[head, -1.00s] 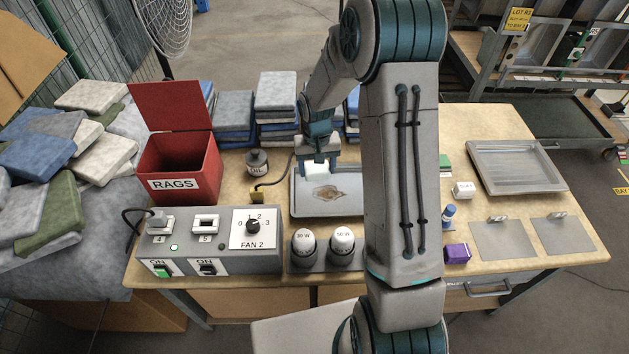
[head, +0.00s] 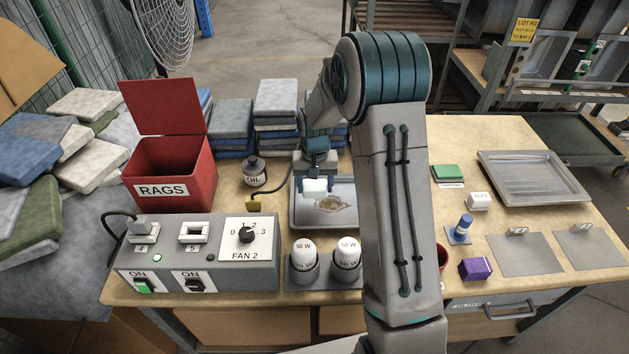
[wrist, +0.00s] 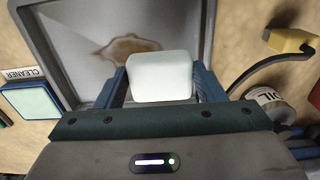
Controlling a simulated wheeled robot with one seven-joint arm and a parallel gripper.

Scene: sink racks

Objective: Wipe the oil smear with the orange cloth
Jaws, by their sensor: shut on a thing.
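A brown oil smear (head: 333,203) lies on a grey metal tray (head: 300,216) near the middle of the bench. In the wrist view the smear (wrist: 135,47) shows just beyond the fingers, left of centre. My gripper (head: 315,179) is shut on a pale white block with rounded edges (head: 315,187), which also shows between the blue fingers in the wrist view (wrist: 160,77). The block is over the tray, beside the smear's left edge; I cannot tell whether it touches the tray. I see no orange cloth. My arm hides part of the bench right of the tray.
A red RAGS bin (head: 175,172) with a raised lid stands at the left. A dark OIL can (head: 255,172) is left of the tray. Folded cloths are stacked behind.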

